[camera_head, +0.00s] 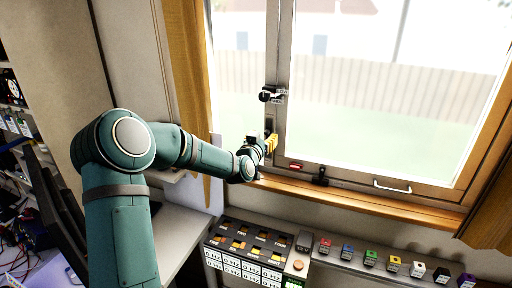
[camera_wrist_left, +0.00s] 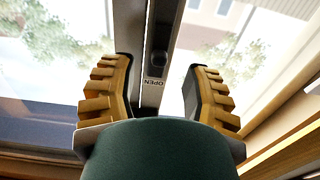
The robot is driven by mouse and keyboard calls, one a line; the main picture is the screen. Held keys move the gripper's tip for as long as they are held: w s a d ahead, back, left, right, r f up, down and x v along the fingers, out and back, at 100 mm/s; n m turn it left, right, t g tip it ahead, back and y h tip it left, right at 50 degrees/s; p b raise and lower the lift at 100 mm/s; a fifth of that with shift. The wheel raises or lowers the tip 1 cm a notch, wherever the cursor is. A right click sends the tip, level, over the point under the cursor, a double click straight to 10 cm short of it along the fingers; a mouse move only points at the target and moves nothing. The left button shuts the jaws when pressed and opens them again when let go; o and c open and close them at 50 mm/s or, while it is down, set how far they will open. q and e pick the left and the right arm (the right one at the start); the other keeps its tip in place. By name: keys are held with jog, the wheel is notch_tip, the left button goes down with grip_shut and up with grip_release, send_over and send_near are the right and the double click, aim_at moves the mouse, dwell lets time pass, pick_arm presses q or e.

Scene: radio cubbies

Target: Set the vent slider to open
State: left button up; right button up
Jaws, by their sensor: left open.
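My left gripper (camera_head: 270,144) is at the window's upright frame, low down near the sill. In the left wrist view its two yellow ribbed fingers (camera_wrist_left: 160,70) stand wide apart with nothing held. Between them runs a grey upright strip with a dark knob (camera_wrist_left: 158,62), which looks like the vent slider. A label reading OPEN (camera_wrist_left: 153,82) is below the knob in that picture, close to it. I cannot tell whether the fingers touch the frame. In the head view the gripper hides most of this spot. My right gripper is not in view.
A black latch (camera_head: 271,95) with small labels sits higher on the frame. The sill (camera_head: 350,201) runs below the window, with a white handle (camera_head: 392,187) on the lower sash. A switch panel (camera_head: 245,252) and a row of coloured blocks (camera_head: 370,257) stand beneath.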

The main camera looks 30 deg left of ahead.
pick_arm(q)
jog(key=v, duration=0.8)
jog(key=s+d+f+g+h, duration=0.2)
jog(key=d+f+g+h, duration=0.1)
jog(key=d+f, duration=0.7)
jog(key=s+d+f+g+h, duration=0.35)
jog(key=d+f, duration=0.35)
jog(key=f, duration=0.5)
jog(key=s+d+f+g+h, duration=0.1)
jog(key=s+d+f+g, duration=0.3)
jog(key=s+d+f, duration=0.3)
jog(key=s+d+f+m+g, duration=0.1)
jog(key=s+d+f+g, duration=0.4)
jog(key=s, duration=0.7)
notch_tip(320, 180, down, 2)
jog(key=shift+s+d+h, duration=0.25)
jog(key=shift+d+h, duration=0.1)
jog(key=shift+d, duration=0.5)
